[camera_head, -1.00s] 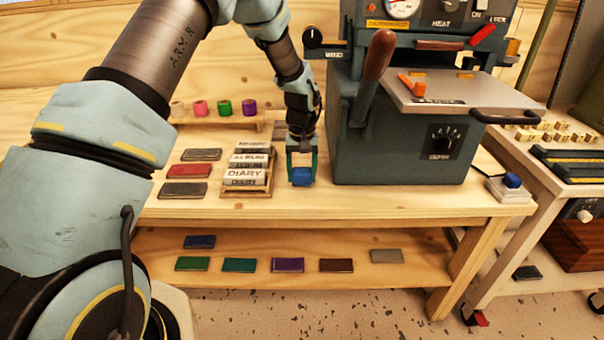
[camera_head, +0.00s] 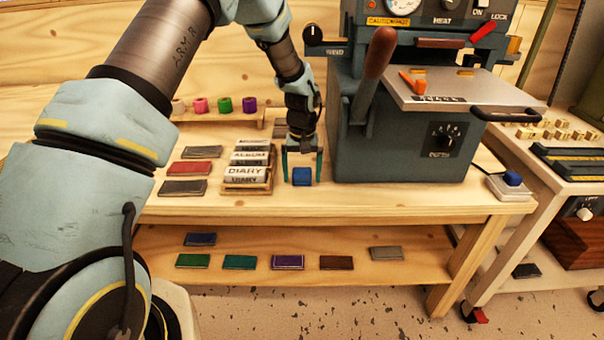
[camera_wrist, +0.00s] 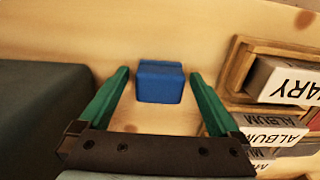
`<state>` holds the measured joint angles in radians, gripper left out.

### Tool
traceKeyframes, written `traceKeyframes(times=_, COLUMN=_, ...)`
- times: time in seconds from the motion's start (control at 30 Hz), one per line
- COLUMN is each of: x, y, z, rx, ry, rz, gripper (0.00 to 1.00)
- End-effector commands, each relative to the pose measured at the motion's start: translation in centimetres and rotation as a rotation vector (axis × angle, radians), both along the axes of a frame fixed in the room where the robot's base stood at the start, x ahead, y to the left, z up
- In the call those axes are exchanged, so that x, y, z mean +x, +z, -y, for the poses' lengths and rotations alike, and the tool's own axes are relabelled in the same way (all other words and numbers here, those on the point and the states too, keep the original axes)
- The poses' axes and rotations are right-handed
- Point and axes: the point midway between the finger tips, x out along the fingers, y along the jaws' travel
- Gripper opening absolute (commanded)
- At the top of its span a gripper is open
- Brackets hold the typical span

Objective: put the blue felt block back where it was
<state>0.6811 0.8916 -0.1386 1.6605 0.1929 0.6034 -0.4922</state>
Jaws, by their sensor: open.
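The blue felt block (camera_head: 302,177) stands on the wooden workbench, between the tray of lettered blocks and the grey press. It also shows in the wrist view (camera_wrist: 160,82), near the middle and just beyond the fingertips. My gripper (camera_head: 302,165) is open above and around the block, with one green finger to each side. In the wrist view my gripper (camera_wrist: 160,78) shows gaps between both fingers and the block.
The wooden tray (camera_head: 247,187) of labelled blocks is close on the left. The press (camera_head: 400,135) with its handle rises close on the right. Foil rolls (camera_head: 224,104) stand on a rack behind. Bare bench (camera_head: 350,198) lies in front. Several coloured slabs lie on the shelf below.

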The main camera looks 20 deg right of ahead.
Motion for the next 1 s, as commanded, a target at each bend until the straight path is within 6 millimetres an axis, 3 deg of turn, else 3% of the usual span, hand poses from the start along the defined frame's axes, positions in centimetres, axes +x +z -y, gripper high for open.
traceKeyframes(times=0.17, x=0.1, y=2.1, z=0.1, rx=-0.003, ry=0.001, rz=0.004, gripper=0.98)
traceKeyframes(times=0.6, x=0.1, y=10.6, z=0.1, rx=-0.002, ry=0.0, rz=0.002, gripper=0.98)
traceKeyframes(times=1.0, x=0.2, y=12.3, z=-0.5, rx=-0.001, ry=0.004, rz=0.002, gripper=0.98)
